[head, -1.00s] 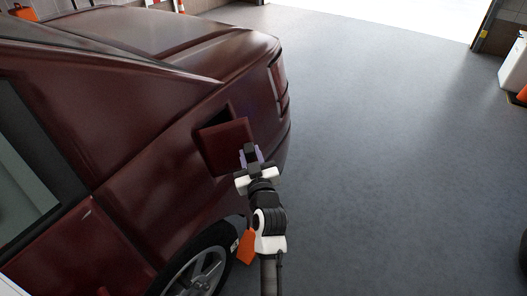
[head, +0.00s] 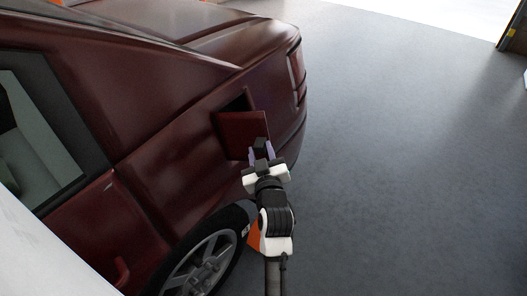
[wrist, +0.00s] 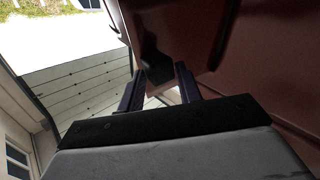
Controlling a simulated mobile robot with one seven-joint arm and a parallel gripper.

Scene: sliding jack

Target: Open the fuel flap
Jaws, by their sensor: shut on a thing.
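The fuel flap (head: 243,133) is a dark red square panel on the rear side of the dark red car (head: 150,140). It stands swung out from the body, with a dark gap (head: 238,103) showing along its upper edge. My gripper (head: 262,151) is at the flap's lower right edge, shut on it. In the wrist view the two dark fingers (wrist: 160,88) stand either side of the reddish flap (wrist: 165,35). The exact contact at the fingertips is hard to make out, and the inside of the recess is mostly hidden.
The car's rear wheel (head: 203,265) is below and left of my arm. An orange object (head: 254,236) shows partly behind my arm. The grey floor (head: 400,150) to the right of the car is clear.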

